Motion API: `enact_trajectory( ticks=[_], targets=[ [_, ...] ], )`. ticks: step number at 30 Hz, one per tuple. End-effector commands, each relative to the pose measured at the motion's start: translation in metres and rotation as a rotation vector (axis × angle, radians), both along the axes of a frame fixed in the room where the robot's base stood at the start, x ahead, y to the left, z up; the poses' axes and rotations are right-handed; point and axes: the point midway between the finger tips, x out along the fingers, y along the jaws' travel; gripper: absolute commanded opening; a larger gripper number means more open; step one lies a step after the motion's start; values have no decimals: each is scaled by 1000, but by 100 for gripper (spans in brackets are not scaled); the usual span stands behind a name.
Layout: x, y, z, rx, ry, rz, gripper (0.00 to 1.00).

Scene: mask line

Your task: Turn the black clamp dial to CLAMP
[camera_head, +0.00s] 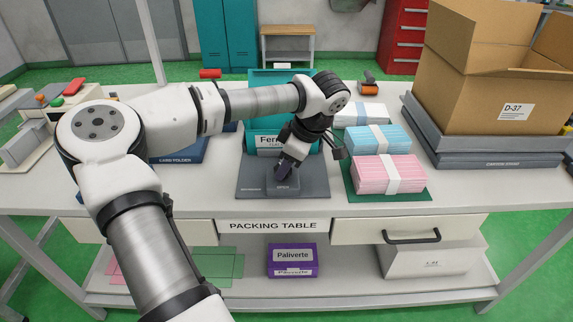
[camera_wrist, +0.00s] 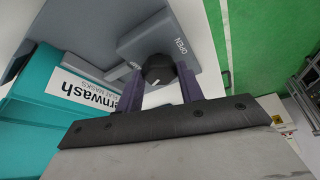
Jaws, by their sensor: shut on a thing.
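The black clamp dial (camera_wrist: 158,68) sits on a grey block (camera_wrist: 140,46) with the word OPEN printed beside the dial in the wrist view. A pale mark shows on the dial's near side. My gripper (camera_wrist: 160,78) has its two purple fingers on either side of the dial, shut on it. In the head view my gripper (camera_head: 285,170) points down at the grey block (camera_head: 283,187) on a dark grey base (camera_head: 250,190), and the dial is hidden there.
A teal carton (camera_head: 262,108) stands just behind the block. A large cardboard box (camera_head: 470,90) is at the far right. The table's front edge (camera_head: 200,212) is close.

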Motion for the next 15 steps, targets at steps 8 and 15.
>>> enact_trajectory(
  ticks=[8,15],
  targets=[
    [-2,1,-2,-1,-1,-234,15],
    [-4,2,-1,-1,1,-378,15]
  ],
)
